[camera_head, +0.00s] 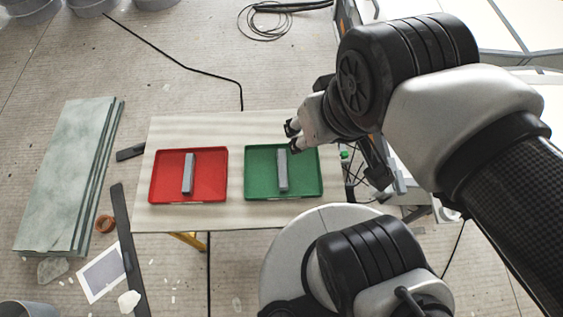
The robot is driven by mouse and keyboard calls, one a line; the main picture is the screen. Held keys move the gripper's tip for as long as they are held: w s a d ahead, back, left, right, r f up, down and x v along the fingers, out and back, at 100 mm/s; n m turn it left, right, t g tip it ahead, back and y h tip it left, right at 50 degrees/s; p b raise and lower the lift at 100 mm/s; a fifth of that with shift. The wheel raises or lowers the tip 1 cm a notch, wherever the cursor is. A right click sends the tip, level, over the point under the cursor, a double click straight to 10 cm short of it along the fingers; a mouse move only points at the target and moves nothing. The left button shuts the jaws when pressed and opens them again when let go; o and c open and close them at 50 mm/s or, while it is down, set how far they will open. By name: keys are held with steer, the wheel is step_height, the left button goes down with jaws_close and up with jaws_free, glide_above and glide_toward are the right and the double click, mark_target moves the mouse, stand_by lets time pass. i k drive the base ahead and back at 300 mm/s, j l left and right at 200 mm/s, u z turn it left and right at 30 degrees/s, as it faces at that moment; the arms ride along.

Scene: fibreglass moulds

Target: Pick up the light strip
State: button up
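Two grey strips lie in trays on a pale table. One strip (188,173) is in the red tray (217,173), the other strip (282,171) in the green tray (309,175). Both look similar in shade; I cannot tell surely which is the light one. My gripper (292,137) appears over the far edge of the green tray, near the far end of its strip. Its two dark fingertips are apart with nothing seen between them. Its height above the tray is hard to judge.
The pale table (236,217) has bare surface around and between the trays. Greenish panels (68,175) are stacked on the floor at left. A cable (190,63) crosses the floor behind.

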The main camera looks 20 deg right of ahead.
mark_target(283, 177)
steer(key=k, duration=0.35)
steer(key=k+z, duration=0.15)
steer(key=z, duration=1.35)
steer(key=u, duration=1.5)
steer(key=i+j+z, duration=0.15)
steer(key=j+z, duration=0.2)
steer(key=i+j+z, duration=0.1)
steer(key=j+z, duration=0.3)
steer(key=j, duration=0.15)
steer(key=j+z, duration=0.35)
steer(key=j, duration=0.1)
